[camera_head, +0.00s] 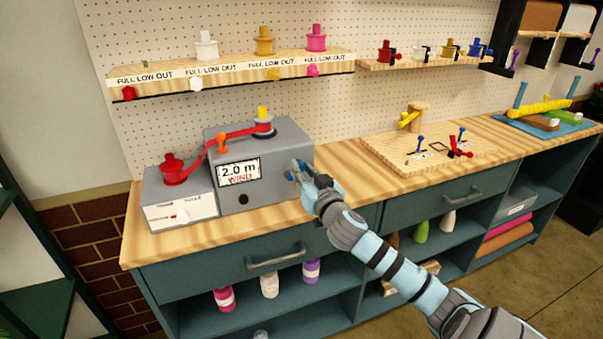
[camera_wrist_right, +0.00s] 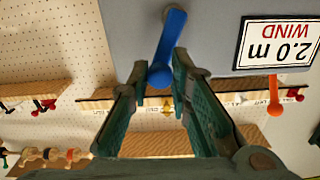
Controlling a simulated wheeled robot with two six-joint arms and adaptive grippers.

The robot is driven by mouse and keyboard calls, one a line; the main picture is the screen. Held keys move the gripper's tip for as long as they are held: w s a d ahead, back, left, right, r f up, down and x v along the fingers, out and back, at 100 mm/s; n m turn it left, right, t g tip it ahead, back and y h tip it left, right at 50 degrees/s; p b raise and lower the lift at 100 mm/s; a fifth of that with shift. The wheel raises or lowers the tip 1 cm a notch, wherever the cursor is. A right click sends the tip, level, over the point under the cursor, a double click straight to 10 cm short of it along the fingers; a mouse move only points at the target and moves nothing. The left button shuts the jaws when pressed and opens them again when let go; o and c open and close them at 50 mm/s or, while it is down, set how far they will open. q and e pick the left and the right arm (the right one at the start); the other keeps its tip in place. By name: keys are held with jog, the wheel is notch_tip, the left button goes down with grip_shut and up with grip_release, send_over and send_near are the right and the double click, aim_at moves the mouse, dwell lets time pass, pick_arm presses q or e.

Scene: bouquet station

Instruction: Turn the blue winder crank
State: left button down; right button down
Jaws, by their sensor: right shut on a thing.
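The grey winder box (camera_head: 279,162) stands on the wooden counter, with a screen (camera_head: 238,172) reading "2.0 m WIND". My right gripper (camera_wrist_right: 160,72) is shut on the crank's knob end, one finger on each side. In the head view my right gripper (camera_head: 303,178) reaches the winder's right side and largely hides the crank. My left gripper is not in view.
A red ribbon (camera_head: 210,147) runs from the red spool (camera_head: 173,170) to the winder's top spool (camera_head: 263,128). A wooden board (camera_head: 390,156) with small tools lies to the right. Shelves of spools hang above.

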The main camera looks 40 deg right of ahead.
dwell(0.3)
jog(key=c, duration=1.5)
grip_release()
jog(key=shift+o, duration=0.2)
jog(key=shift+s, duration=0.1)
jog(key=v, duration=1.2)
